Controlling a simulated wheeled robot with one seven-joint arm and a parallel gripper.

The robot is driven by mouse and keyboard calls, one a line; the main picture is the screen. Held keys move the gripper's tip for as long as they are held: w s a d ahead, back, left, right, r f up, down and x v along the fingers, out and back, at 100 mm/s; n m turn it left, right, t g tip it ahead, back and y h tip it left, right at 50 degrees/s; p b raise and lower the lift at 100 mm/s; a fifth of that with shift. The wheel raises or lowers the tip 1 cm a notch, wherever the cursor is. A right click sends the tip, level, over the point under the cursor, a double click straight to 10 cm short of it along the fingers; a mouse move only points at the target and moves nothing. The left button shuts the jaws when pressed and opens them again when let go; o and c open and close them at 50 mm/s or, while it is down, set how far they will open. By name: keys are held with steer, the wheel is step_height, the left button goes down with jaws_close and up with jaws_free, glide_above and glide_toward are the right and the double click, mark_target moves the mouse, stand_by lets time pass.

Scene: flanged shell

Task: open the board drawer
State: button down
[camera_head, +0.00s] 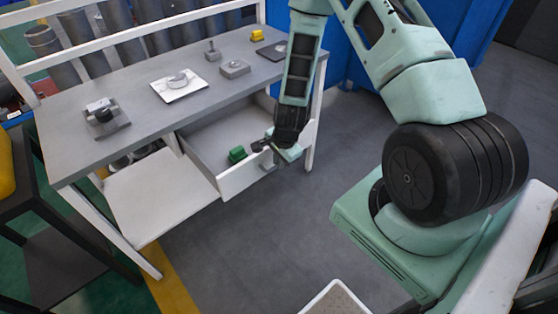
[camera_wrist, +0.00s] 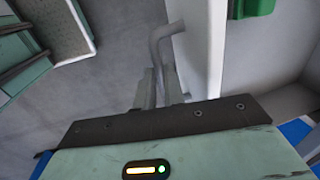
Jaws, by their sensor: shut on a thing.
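The board drawer (camera_head: 240,181) is pulled out from under the grey workbench, and its inside shows. A green block (camera_head: 237,154) lies in it near the front wall. My gripper (camera_head: 266,147) is at the right part of the drawer front, shut on the drawer handle. In the wrist view the grey bent handle (camera_wrist: 166,38) runs between the fingers of my gripper (camera_wrist: 160,88), beside the white drawer front (camera_wrist: 204,55). The green block also shows there at the top (camera_wrist: 252,7). The gripped part of the handle is partly hidden.
A white lower shelf (camera_head: 150,195) is left of the drawer. Grey floor (camera_head: 270,235) is clear before the drawer.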

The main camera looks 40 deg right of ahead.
steer(key=c, duration=1.5)
jaws_free()
steer(key=shift+r, duration=0.15)
steer(key=s+r, duration=0.1)
steer(key=r, duration=0.4)
steer(key=s+r, duration=0.1)
steer(key=r, duration=0.5)
steer(key=s+r, duration=0.1)
steer(key=r, duration=0.4)
steer(key=shift+s+d+r, duration=0.1)
steer(key=shift+s+r, duration=0.05)
steer(key=shift+r, duration=0.25)
steer(key=s+a+r+n+g+y, duration=0.1)
steer(key=s+a+r+n, duration=0.25)
steer(key=a+n, duration=0.45)
steer(key=s+a+r+n+y, duration=0.15)
steer(key=a+r+n, duration=0.35)
steer(key=a, duration=0.5)
steer(key=s+a+r+n, duration=0.1)
steer(key=s+a+n, duration=0.1)
steer(key=s+n, duration=0.2)
steer(key=s+a+r+n+h, duration=0.1)
steer(key=s+a+r+n, duration=0.1)
steer(key=s+n, duration=0.2)
steer(key=s+a+r+n+g+h, duration=0.1)
steer(key=s+a+r+n, duration=0.1)
steer(key=s+n, duration=0.2)
steer(key=shift+s+a+r, duration=0.1)
steer(key=shift+s+r, duration=0.1)
steer(key=shift+s, duration=0.5)
